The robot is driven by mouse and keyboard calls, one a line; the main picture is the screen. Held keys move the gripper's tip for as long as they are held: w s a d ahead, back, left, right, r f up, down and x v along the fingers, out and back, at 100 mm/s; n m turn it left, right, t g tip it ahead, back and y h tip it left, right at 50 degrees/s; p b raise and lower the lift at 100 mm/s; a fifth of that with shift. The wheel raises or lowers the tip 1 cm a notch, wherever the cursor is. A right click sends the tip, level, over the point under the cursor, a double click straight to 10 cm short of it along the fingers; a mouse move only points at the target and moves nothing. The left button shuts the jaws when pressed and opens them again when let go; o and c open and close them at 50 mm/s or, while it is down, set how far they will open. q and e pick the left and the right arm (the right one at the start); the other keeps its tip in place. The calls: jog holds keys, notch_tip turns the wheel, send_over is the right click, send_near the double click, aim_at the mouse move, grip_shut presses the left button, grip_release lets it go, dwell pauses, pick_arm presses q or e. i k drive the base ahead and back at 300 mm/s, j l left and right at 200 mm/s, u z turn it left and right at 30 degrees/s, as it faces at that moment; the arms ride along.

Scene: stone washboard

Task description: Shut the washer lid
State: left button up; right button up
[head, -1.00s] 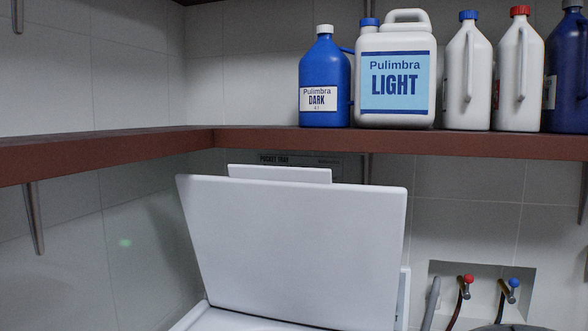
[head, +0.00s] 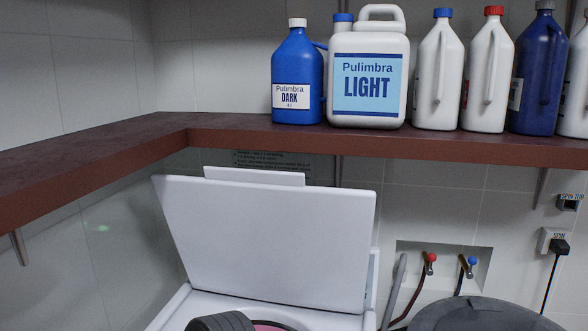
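The washer lid (head: 268,240) is a flat white panel. It stands raised and tilted back, away from the white washer body (head: 170,312) below it. A smaller white panel (head: 254,176) shows behind its top edge. Part of the open tub, with something pink (head: 268,327) in it, shows at the bottom edge. A dark grey ribbed object (head: 220,322) is cut off there, and I cannot tell what it is. Neither of my grippers can be made out, and nothing is seen touching the lid.
A brown shelf (head: 440,147) runs along the left and back walls above the lid. It carries a blue bottle (head: 297,80), a white jug (head: 368,65) and several other bottles. Taps and hoses (head: 431,262) and a round dark grey cover (head: 480,315) are to the right.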

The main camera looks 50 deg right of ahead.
aim_at(260, 234)
jog(key=z, duration=0.5)
jog(key=i+j+z, duration=0.1)
jog(key=z, duration=0.35)
jog(key=j+z, duration=0.15)
jog(key=z, duration=0.35)
jog(key=j+z, duration=0.1)
jog(key=z, duration=0.4)
jog(key=i+j, duration=0.05)
